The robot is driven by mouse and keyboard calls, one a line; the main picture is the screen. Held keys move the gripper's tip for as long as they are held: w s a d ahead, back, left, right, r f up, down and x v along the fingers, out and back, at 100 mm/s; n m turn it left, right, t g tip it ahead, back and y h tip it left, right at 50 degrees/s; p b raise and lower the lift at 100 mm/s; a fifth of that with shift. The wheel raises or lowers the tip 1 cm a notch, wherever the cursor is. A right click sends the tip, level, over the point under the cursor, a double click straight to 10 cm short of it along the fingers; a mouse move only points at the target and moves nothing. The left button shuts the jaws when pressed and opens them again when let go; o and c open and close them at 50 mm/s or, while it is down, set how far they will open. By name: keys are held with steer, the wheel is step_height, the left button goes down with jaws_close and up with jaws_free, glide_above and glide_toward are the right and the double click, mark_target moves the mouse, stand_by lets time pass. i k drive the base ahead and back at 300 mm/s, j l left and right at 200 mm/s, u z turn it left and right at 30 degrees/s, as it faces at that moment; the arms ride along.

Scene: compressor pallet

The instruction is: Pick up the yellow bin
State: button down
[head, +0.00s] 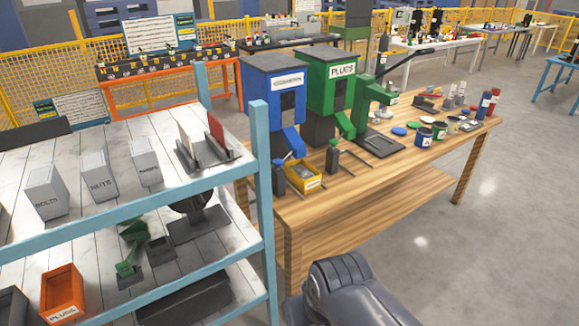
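The yellow bin (303,177) sits on the wooden table (420,175) near its left front edge. It has a white label on its front and holds greyish contents too small to make out. It stands below the chute of the blue dispenser (272,92). A dark upright part with a blue top stands close at its left, and a dark green-topped one stands just behind it at the right. Part of my dark arm shows at the bottom centre, in front of the table and apart from the bin. My gripper is not visible.
A blue-framed shelf (262,170) at the left has a post close to the table. It carries grey bins (95,172) and an orange bin (63,292). The green PLUGS dispenser (335,85) stands behind the yellow bin. Cans stand at the table's right. The floor at the right is clear.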

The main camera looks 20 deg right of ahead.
mark_target(302, 176)
steer(key=i+l+z, duration=0.65)
steer(key=i, duration=0.4)
steer(key=l, duration=0.1)
